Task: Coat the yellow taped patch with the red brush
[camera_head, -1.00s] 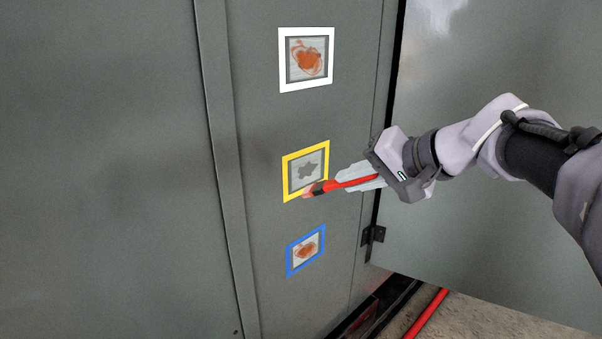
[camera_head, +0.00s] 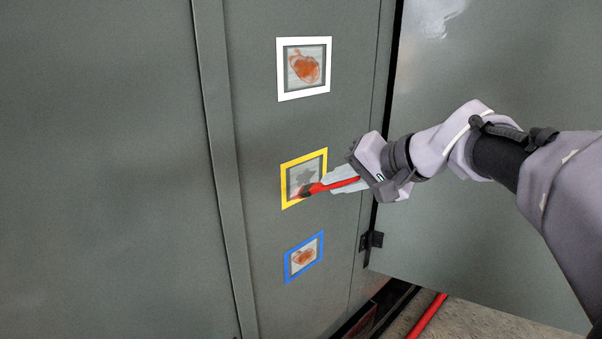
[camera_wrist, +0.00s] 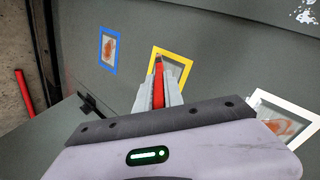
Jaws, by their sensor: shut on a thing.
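The yellow taped patch (camera_head: 284,183) is the middle of three framed squares on a grey panel. Inside its tape is a light grey square with a darker grey blot, and no orange coat shows there. My gripper (camera_head: 334,184) is shut on the red brush (camera_head: 341,183), which points left at the patch. The brush's dark end and tip lie over the patch's lower part; I cannot tell whether the bristles touch. In the wrist view, the brush (camera_wrist: 158,88) runs up between the fingers toward the yellow frame (camera_wrist: 187,58).
A white taped square (camera_head: 304,97) above and a blue taped square (camera_head: 289,269) below both carry orange smears. A grey door (camera_head: 480,190) with a black hinge (camera_head: 371,240) stands open at right. A red bar (camera_head: 428,315) lies low on the floor.

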